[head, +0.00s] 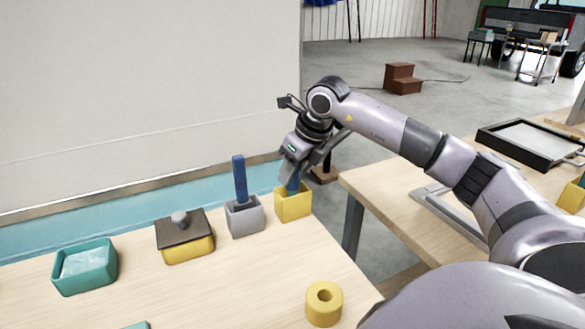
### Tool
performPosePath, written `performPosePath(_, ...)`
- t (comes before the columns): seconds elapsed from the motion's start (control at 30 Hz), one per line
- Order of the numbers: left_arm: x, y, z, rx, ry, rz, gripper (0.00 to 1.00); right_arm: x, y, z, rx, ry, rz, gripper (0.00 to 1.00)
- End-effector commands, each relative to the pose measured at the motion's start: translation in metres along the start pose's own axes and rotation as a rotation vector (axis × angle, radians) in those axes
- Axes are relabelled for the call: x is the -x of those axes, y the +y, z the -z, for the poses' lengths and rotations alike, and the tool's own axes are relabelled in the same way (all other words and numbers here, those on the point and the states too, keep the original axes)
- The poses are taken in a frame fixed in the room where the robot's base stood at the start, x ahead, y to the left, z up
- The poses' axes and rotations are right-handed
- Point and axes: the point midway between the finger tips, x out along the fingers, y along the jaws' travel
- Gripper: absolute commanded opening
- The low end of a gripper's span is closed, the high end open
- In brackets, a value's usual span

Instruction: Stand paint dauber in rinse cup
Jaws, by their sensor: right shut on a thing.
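My right gripper (288,175) reaches down over the yellow cup (293,206) near the back edge of the table. It is shut on a blue stick-shaped paint dauber (293,184). Only a short piece of this dauber shows between the gripper and the cup. Its lower end is hidden by the cup's wall, so I cannot tell whether it touches the bottom. A grey cup (245,219) stands just left, with another blue stick (239,180) upright in it. The frame does not label which cup is the rinse cup. My left gripper is out of view.
A yellow box with a dark knobbed lid (184,235) and a teal tub (85,268) stand further left. A yellow ring (324,303) lies near the front right edge. The table's middle is clear. A second table (400,195) stands right, past a gap.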

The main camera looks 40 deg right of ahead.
Motion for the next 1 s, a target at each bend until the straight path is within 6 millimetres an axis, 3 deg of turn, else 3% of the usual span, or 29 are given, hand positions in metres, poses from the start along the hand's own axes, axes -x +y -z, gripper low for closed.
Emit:
performPosePath(0.83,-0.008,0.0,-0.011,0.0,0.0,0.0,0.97,-0.016,0.0,0.007,0.0,-0.001,0.0,0.0)
performPosePath(0.87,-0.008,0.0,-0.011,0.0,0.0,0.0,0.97,-0.016,0.0,0.007,0.0,0.0,0.0,0.41)
performPosePath(0.9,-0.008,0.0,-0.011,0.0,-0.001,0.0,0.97,-0.016,0.0,0.007,0.0,0.0,0.0,0.54)
performPosePath(0.93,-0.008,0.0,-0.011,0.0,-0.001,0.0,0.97,-0.016,0.0,0.007,0.0,0.0,0.0,0.64)
performPosePath(1.0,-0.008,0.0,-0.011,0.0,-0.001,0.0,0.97,-0.016,0.0,0.007,0.0,0.0,0.0,0.64)
